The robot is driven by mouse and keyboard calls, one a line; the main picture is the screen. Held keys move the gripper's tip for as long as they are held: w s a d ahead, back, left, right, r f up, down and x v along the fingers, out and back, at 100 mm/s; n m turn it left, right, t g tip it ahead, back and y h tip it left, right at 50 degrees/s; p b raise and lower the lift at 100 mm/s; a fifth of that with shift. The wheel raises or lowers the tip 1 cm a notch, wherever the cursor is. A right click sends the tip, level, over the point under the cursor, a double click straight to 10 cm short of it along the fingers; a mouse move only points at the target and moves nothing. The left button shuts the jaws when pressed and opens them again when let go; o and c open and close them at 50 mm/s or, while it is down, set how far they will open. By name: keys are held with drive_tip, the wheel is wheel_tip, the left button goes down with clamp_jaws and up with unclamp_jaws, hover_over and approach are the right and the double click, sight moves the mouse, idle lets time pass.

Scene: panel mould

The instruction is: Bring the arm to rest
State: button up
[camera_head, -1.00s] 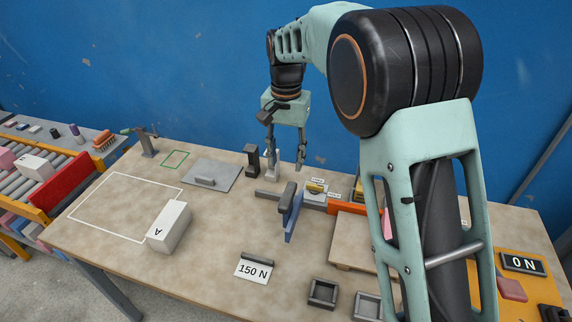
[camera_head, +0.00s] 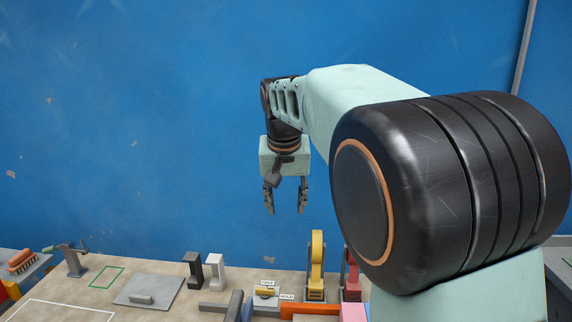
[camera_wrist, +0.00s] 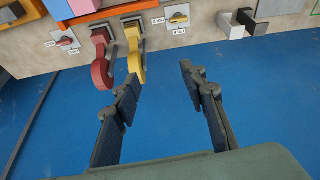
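My gripper (camera_head: 286,200) hangs fingers-down in front of the blue wall, above the back of the workbench (camera_head: 180,308). Its two fingers are apart with nothing between them. In the wrist view my gripper (camera_wrist: 163,95) is also open and empty, with blue wall between the fingers. My arm reaches in from the right and hides the right part of the bench.
Along the bench's back edge stand a black post (camera_head: 193,270), a white post (camera_head: 215,271), a yellow hooked piece (camera_head: 316,262) and a red one (camera_head: 351,275). A grey plate (camera_head: 135,292) lies left. The blue wall (camera_head: 130,130) is behind; the air around my gripper is clear.

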drive_tip(key=s+d+r+t+b, duration=0.15)
drive_tip(key=d+r, duration=0.35)
drive_tip(key=d, duration=0.6)
drive_tip(key=s+d+r+t+b, duration=0.1)
drive_tip(key=s+d+r+t, duration=0.1)
drive_tip(key=d+r, duration=0.6)
drive_tip(key=s+a+f+p, duration=0.2)
drive_tip(key=s+f, duration=0.3)
drive_tip(key=s, duration=0.3)
drive_tip(key=s+a+f+g+p, duration=0.1)
drive_tip(key=s+f+p, duration=0.1)
drive_tip(key=s+f, duration=0.3)
drive_tip(key=s+a+f+g+p, duration=0.1)
drive_tip(key=s+f, duration=0.4)
drive_tip(key=s, duration=0.8)
drive_tip(key=shift+s+a+f+p, duration=0.25)
drive_tip(key=shift+a+f+p, duration=0.1)
drive_tip(key=shift+a+p, duration=0.6)
